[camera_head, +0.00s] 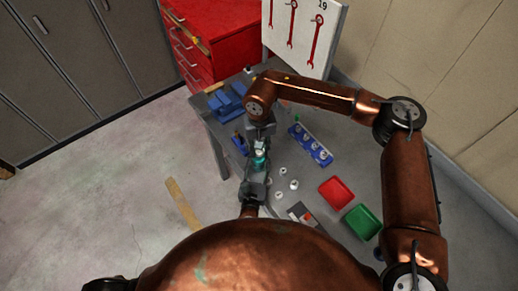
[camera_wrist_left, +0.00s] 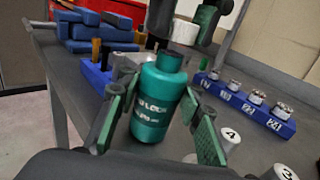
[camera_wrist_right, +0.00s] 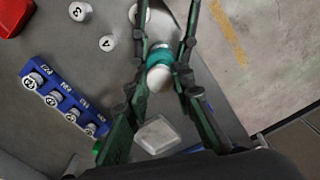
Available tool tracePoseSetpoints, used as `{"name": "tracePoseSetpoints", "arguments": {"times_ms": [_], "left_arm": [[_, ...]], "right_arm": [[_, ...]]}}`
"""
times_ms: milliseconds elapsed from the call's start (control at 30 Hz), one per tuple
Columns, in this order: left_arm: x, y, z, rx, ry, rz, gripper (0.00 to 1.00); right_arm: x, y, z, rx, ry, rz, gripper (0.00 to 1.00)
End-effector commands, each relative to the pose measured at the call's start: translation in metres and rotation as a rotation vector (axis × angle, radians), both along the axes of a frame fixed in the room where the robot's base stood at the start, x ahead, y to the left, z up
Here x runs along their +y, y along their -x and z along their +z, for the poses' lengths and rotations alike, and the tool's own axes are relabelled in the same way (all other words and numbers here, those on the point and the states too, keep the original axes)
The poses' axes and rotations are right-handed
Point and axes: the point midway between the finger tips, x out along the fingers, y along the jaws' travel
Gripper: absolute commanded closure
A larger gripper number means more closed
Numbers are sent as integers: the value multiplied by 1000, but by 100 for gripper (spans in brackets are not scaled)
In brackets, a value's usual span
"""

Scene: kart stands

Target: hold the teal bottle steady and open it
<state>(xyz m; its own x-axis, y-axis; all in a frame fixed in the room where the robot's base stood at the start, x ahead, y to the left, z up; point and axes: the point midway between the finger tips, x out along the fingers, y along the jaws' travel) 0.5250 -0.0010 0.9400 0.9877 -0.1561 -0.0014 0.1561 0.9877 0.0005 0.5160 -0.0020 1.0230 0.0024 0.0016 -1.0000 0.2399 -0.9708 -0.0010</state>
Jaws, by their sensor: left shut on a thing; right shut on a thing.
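The teal bottle (camera_wrist_left: 158,98) stands upright with pale lettering on its side, and its teal neck shows in the left wrist view. My left gripper (camera_wrist_left: 160,118) is shut around its body from both sides; the bottle also shows in the head view (camera_head: 260,158). My right gripper (camera_head: 261,141) is above the bottle, pointing down. A white rounded cap (camera_wrist_right: 157,77) is between its fingertips, in front of the teal bottle in the right wrist view.
On the grey bench, a blue socket rail (camera_head: 311,145) lies to the right, with loose numbered sockets (camera_head: 293,184) nearer. Red (camera_head: 336,192) and green (camera_head: 362,222) trays sit farther right. Blue blocks (camera_wrist_left: 92,30) stand behind the bottle. A red drawer cabinet (camera_head: 211,38) is at the back.

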Motion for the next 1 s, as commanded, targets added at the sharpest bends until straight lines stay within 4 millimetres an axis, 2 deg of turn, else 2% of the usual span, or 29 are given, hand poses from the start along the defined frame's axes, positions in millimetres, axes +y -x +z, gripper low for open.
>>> {"name": "tracePoseSetpoints", "arguments": {"times_ms": [167, 400, 667, 700, 1000], "left_arm": [[0, 0, 1, -1, 0, 0, 100], [0, 0, 1, -1, 0, 0, 100], [0, 0, 1, -1, 0, 0, 100], [0, 0, 1, -1, 0, 0, 68], [0, 0, 0, -1, 0, 0, 47]], "right_arm": [[0, 0, 8, -1, 0, 0, 100], [0, 0, 36, -2, 0, 0, 100], [0, 0, 40, 1, 0, 0, 100], [0, 0, 40, 1, 0, 0, 100], [0, 0, 40, 1, 0, 0, 100]]}}
